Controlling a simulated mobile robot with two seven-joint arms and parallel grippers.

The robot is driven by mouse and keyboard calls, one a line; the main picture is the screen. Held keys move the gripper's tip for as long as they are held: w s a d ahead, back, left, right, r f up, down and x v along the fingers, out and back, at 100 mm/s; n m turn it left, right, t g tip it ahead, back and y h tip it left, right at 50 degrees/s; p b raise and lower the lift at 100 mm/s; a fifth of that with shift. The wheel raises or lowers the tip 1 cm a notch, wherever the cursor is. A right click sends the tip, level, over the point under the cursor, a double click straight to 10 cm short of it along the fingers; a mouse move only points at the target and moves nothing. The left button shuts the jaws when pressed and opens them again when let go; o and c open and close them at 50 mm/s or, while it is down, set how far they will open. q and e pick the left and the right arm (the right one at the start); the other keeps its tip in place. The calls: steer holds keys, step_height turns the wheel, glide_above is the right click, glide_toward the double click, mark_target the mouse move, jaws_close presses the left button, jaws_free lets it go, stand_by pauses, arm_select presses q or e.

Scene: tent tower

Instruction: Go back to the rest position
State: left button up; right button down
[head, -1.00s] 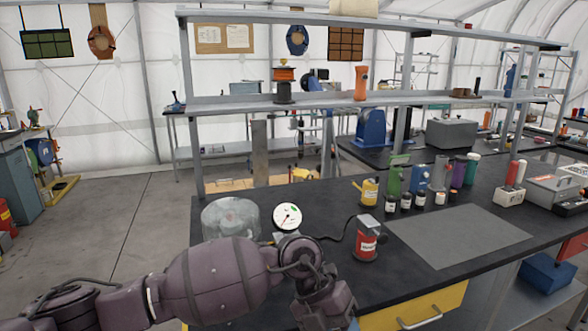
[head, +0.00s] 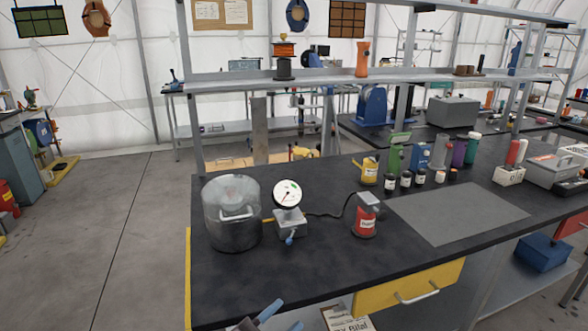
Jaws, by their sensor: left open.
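My left gripper (head: 282,317) shows only at the bottom edge of the head view, as two blue-grey fingertips set apart. It is open, with nothing seen between the fingers. It is low, in front of the black workbench (head: 330,262), apart from the things on top. The rest of my left arm is out of the picture. My right gripper is not in view.
A clear-lidded pot (head: 232,225), a dial gauge on a stand (head: 288,205) and a red can (head: 366,220) stand on the bench. A grey mat (head: 460,213) lies to the right. A yellow drawer (head: 385,290) is in the bench front. Open floor (head: 110,240) lies left.

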arm_select(q)
steer(key=s+a+f+n+g+y, duration=0.1)
steer(key=s+a+f+n+y, duration=0.7)
steer(key=a+f, duration=0.3)
steer(key=s+a+f+n+g+y, duration=0.2)
steer(key=s+a+f+n+y, duration=0.6)
steer(key=a, duration=0.6)
step_height(320, 180, down, 3)
steer(key=shift+s+a+r+y, duration=0.15)
steer(key=shift+s+y, duration=0.35)
steer(key=shift+s, duration=0.6)
